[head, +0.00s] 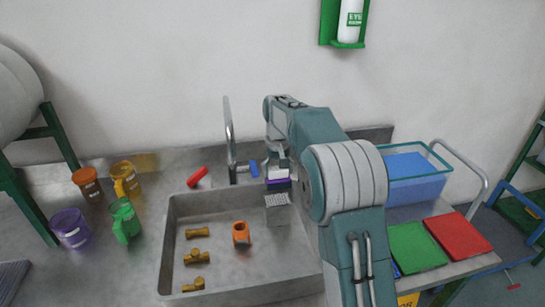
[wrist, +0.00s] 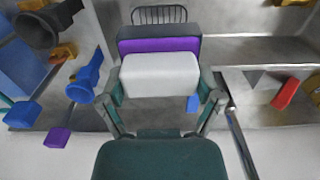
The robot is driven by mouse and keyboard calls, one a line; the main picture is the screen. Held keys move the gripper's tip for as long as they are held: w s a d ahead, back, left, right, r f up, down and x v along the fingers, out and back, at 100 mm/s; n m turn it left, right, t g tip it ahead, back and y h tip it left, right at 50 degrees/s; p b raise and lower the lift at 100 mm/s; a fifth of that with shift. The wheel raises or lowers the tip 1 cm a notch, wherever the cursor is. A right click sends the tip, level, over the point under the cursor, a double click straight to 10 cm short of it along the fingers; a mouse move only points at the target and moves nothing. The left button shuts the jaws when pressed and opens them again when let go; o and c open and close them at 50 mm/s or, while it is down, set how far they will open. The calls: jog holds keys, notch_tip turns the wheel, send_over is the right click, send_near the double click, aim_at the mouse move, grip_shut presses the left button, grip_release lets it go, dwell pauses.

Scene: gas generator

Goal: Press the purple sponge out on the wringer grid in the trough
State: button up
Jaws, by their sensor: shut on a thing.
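The purple sponge (head: 278,184) is in my gripper (head: 278,169), at the back right of the trough (head: 210,263). In the wrist view the purple sponge (wrist: 160,45) is a purple band between a pale block (wrist: 160,75) and a dark grey layer. My gripper (wrist: 162,92) is shut with its fingers on either side of the pale block. The grey wringer grid (head: 277,202) is just below the sponge in the head view. The wringer grid (wrist: 160,14) shows as dark bars beyond the sponge in the wrist view. I cannot tell whether sponge and grid touch.
An orange fitting (head: 241,234) and several brass fittings (head: 197,257) lie in the trough. A tap (head: 229,140), a red object (head: 197,177) and a blue one (head: 254,168) are behind it. Mugs (head: 124,220) stand left; a blue bin (head: 415,180) stands right.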

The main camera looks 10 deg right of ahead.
aim_at(277, 199)
jog(key=shift+w+a, duration=0.2)
jog(key=shift+w, duration=0.25)
jog(key=shift+s+d+f, duration=0.15)
jog(key=shift+f, duration=0.5)
notch_tip(277, 199, down, 3)
jog(key=shift+d+r, duration=0.1)
jog(key=shift+r, duration=0.1)
jog(key=shift+f, duration=1.15)
jog(key=shift+f, duration=0.45)
dwell(0.3)
jog(key=shift+r, duration=3.65)
